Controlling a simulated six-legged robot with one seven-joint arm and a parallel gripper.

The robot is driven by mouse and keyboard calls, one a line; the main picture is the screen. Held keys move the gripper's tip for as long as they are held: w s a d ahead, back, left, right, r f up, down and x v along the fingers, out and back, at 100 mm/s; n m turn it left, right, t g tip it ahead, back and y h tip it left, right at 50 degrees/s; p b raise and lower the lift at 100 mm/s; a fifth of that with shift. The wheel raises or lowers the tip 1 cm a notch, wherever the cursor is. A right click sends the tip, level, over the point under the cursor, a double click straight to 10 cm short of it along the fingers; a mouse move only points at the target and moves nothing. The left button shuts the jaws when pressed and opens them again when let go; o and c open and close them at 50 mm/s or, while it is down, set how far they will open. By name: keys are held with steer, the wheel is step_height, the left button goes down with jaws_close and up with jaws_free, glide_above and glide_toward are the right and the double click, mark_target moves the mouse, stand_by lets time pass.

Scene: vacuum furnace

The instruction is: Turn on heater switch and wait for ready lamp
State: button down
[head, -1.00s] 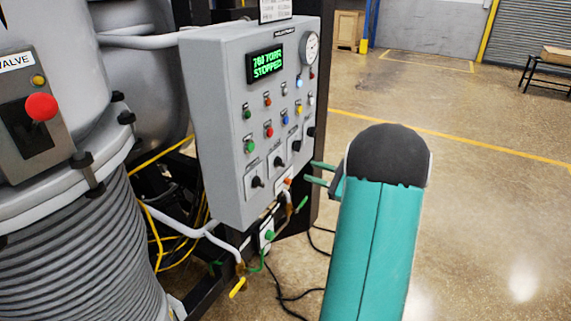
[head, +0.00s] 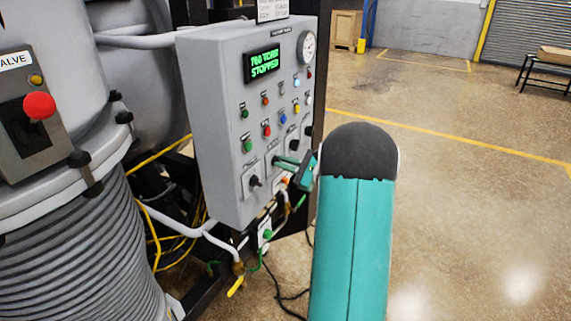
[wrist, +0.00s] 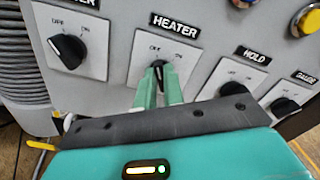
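The heater switch (wrist: 158,68) is a black rotary knob on a white plate labelled HEATER, with OFF and ON marks, in the wrist view. The green fingertips of my gripper (wrist: 159,78) stand on either side of this knob, close to it. I cannot tell whether they press on it. The fingers partly hide the knob, so its setting is unclear. In the head view my gripper (head: 284,161) reaches the lower part of the grey control panel (head: 215,130). Small coloured lamps and buttons sit above the knobs; a pale blue one (head: 297,83) looks lit. I cannot read which is the ready lamp.
The panel's green display (head: 264,63) reads 760 TORR STOPPED, beside a round gauge (head: 307,47). Neighbouring knobs (wrist: 67,51) and the HOLD knob (wrist: 231,93) flank the heater. A red button (head: 39,106) is at the left.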

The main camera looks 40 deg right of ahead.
steer(key=shift+m, duration=0.4)
steer(key=m, duration=1.1)
steer(key=shift+d, duration=0.35)
steer(key=shift+f+m, duration=0.1)
steer(key=shift+m, duration=0.2)
steer(key=c, duration=1.5)
jaws_free()
steer(key=v, duration=1.3)
steer(key=shift+s, duration=0.35)
